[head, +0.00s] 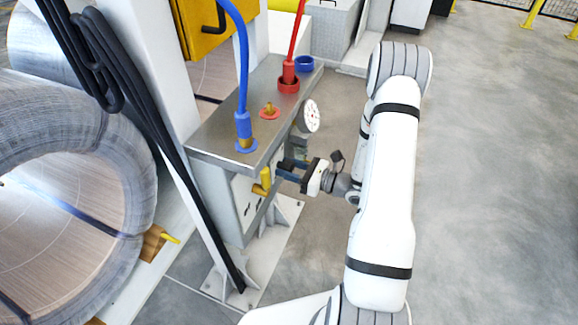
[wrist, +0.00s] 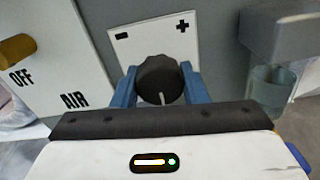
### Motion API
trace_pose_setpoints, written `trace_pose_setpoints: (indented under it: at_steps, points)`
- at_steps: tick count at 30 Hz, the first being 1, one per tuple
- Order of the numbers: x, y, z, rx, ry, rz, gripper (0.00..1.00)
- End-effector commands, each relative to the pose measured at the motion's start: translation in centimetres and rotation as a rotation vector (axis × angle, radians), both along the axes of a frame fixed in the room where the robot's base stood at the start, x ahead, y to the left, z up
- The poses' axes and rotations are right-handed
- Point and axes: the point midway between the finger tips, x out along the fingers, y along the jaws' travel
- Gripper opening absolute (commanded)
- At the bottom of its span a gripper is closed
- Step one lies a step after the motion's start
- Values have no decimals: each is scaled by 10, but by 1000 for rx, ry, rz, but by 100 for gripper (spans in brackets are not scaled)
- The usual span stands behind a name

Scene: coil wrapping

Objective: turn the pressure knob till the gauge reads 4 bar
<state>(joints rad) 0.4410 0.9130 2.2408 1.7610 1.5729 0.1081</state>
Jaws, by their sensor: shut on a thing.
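The pressure knob (wrist: 160,80) is black and ribbed with a white pointer line. It sits on a white plate (wrist: 137,44) marked minus on the left and plus on the right. The blue fingers of my gripper (wrist: 160,92) are on both sides of the knob, shut on it. In the head view my gripper (head: 290,170) reaches the side of the grey metal box (head: 238,118); the knob is hidden there. The round white gauge (head: 312,116) shows above and right of my gripper, seen at a slant. Its reading is too small to tell.
A yellow handle (head: 262,182) sticks out left of my gripper, by the OFF and AIR plate (wrist: 62,85). A clear bowl (wrist: 270,88) hangs to the right. Blue (head: 242,70) and red (head: 297,38) hoses rise from the box top. Open floor lies right of my arm.

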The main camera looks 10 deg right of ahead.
Motion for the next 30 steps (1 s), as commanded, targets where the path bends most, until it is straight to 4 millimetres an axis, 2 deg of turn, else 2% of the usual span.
trace_pose_setpoints:
  at_steps: [3,4,11,20,30]
  points:
    - [-1,1,-1,1,1,3,17]
    - [-1,1,-1,1,1,3,42]
    - [-1,1,0,0,0,2,61]
    - [-2,-2,0,0,-1,1,61]
    - [-32,-42,1,0,0,-2,61]
